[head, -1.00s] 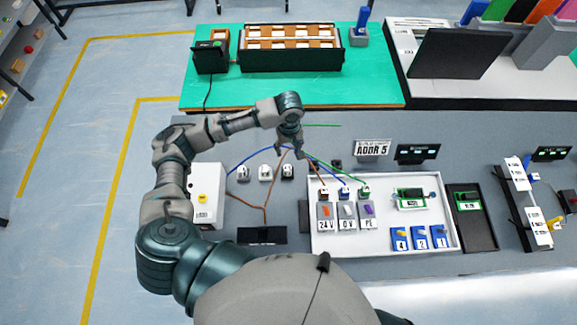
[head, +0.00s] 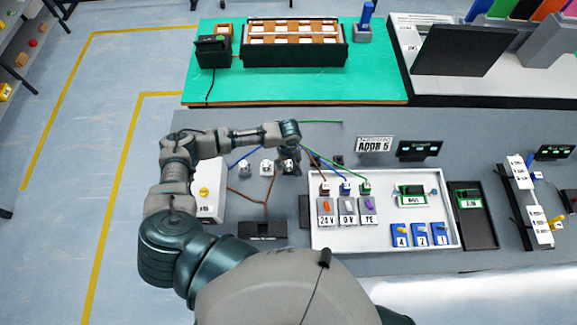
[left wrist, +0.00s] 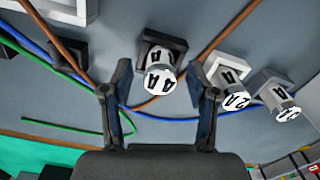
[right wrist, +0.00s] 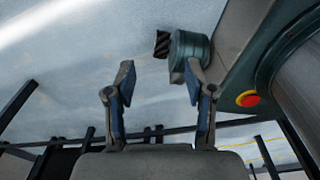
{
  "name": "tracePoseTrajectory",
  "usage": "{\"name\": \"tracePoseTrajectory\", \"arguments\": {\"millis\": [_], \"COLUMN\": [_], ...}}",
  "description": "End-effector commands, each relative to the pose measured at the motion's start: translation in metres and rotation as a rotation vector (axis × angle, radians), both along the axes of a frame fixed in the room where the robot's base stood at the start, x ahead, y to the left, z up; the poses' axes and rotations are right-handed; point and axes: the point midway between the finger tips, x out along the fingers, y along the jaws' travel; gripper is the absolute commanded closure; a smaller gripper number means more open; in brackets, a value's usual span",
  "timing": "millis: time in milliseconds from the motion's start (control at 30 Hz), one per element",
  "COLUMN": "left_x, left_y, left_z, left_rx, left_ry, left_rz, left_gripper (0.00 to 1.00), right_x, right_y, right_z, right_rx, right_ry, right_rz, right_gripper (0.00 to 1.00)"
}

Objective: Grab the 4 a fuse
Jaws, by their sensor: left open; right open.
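The 4 A fuse (left wrist: 160,80) is a white cap marked "4 A" in a black square holder (left wrist: 163,45). In the left wrist view it lies between the fingertips of my left gripper (left wrist: 160,92), which is open with a gap on both sides. In the head view my left gripper (head: 289,158) is over the rightmost fuse and partly hides it. Two more fuses in light holders, one marked "2 A" (left wrist: 236,100) and a farther one (left wrist: 288,113), stand to the right in the left wrist view. My right gripper (right wrist: 160,95) is open and empty.
Blue, brown and green wires (left wrist: 150,105) run close around the fuse. A white box with a yellow knob (head: 205,192) stands left of the fuses. A white tray (head: 385,240) with 24V, 0V and PE blocks lies to the right. A black device (head: 262,230) lies in front.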

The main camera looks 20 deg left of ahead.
Motion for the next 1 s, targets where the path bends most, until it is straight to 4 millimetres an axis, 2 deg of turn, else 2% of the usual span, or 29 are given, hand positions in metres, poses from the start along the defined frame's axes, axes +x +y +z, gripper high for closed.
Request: {"name": "tracePoseTrajectory", "arguments": {"millis": [133,167,367,400,767,1000], "left_x": [0.000,0.000,0.000,0.000,0.001,0.001], "left_y": [0.001,0.001,0.002,0.002,0.002,0.002], "left_z": [0.000,0.000,0.000,0.000,0.003,0.027], "left_rx": [-0.001,-0.001,-0.002,-0.002,-0.001,-0.004], "left_ry": [-0.001,0.000,-0.001,-0.001,-0.001,-0.003], "left_rz": [0.000,0.000,0.000,0.000,0.001,0.000], "left_gripper": [0.41,0.46,0.96,1.00,1.00,1.00], "right_x": [-0.001,-0.001,-0.001,-0.001,-0.002,-0.002], "right_y": [-0.007,-0.008,-0.015,-0.016,-0.013,-0.006], "right_z": [0.000,0.000,0.000,0.000,0.000,-0.001], "right_rx": [-0.008,-0.010,-0.018,-0.018,-0.015,-0.008], "right_ry": [0.001,0.002,0.002,0.003,0.004,0.003], "right_rz": [0.002,0.002,0.002,0.002,0.001,-0.002], "right_gripper": [0.46,0.46,0.46,0.46,0.46,0.46]}}
